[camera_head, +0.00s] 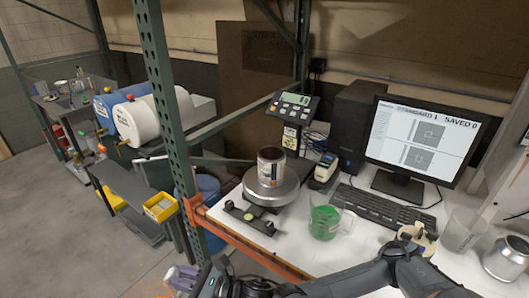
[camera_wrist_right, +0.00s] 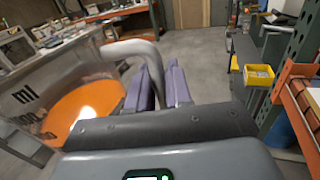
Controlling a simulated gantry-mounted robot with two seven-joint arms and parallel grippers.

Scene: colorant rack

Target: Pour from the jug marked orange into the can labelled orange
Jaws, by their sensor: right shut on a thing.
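My right gripper (camera_head: 182,278) shows at the bottom left of the head view, left of the bench edge. In the right wrist view its purple fingers (camera_wrist_right: 162,88) are shut on the handle of a clear jug (camera_wrist_right: 30,88). The jug has "ml" markings and holds orange liquid (camera_wrist_right: 88,108). An open can (camera_head: 271,167) stands upright on the round scale plate (camera_head: 271,190), right of and farther than my right gripper. Its label is too small to read. My left gripper is not in view.
A jug with green liquid (camera_head: 325,222) stands right of the scale. A clear empty-looking jug (camera_head: 460,232) and a metal can (camera_head: 505,260) are at the right. A green rack post (camera_head: 170,120) rises left of the scale. The display (camera_head: 291,104) stands behind it.

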